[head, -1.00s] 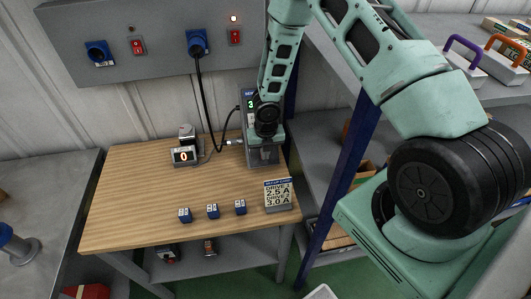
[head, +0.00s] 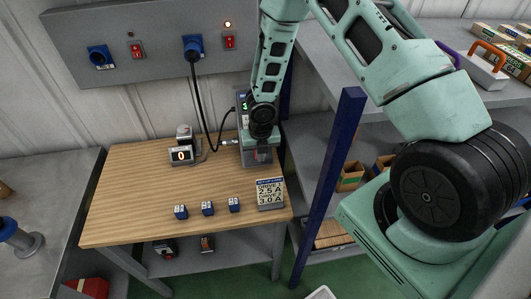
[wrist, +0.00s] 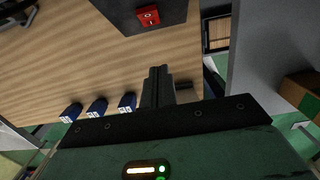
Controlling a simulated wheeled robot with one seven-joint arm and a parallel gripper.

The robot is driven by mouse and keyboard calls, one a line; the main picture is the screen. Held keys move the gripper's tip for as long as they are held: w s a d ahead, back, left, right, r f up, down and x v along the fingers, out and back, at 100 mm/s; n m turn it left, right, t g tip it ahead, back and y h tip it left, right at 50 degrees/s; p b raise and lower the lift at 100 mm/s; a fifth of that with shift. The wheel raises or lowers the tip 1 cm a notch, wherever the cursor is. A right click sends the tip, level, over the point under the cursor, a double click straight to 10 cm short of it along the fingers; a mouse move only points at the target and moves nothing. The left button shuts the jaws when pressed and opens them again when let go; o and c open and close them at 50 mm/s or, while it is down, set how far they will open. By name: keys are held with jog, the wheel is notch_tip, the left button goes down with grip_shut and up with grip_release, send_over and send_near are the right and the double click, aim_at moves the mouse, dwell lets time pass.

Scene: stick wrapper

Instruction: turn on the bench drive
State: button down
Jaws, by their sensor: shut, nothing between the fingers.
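The bench drive is a grey box (head: 247,155) at the back right of the wooden table, with a small green-lit display on its upper front, and my arm hides much of it. In the wrist view the drive's dark housing (wrist: 125,12) is at the top, with a red rocker switch (wrist: 148,15) on it. My gripper (head: 262,146) is in front of the drive in the head view. In the wrist view its fingers (wrist: 158,72) are shut and empty, pointing towards the drive, below the switch with a gap of tabletop showing between.
Three blue blocks (head: 207,208) and a printed rating sign (head: 270,193) stand near the table's front edge. A small display reading 0 (head: 180,156) is at the back. A black cable (head: 196,90) hangs from the wall panel (head: 150,40). A blue post (head: 328,180) stands right of the table.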

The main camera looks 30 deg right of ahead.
notch_tip(320, 180, up, 9)
jog(key=s, duration=0.2)
jog(key=shift+a+b, duration=0.4)
jog(key=shift+a, duration=0.05)
jog(key=shift+a, duration=0.1)
jog(key=s+a+r+m+b, duration=0.3)
jog(key=s+a+m+b, duration=0.4)
jog(key=s+m, duration=0.5)
jog(key=s+a+r+m+b, duration=0.3)
jog(key=s+a+m+b, duration=0.4)
jog(key=s+a+m, duration=0.2)
jog(key=s+m, duration=0.2)
jog(key=s, duration=0.1)
jog(key=shift+s+m+g+y, duration=0.2)
jog(key=shift+m+g+y, duration=0.2)
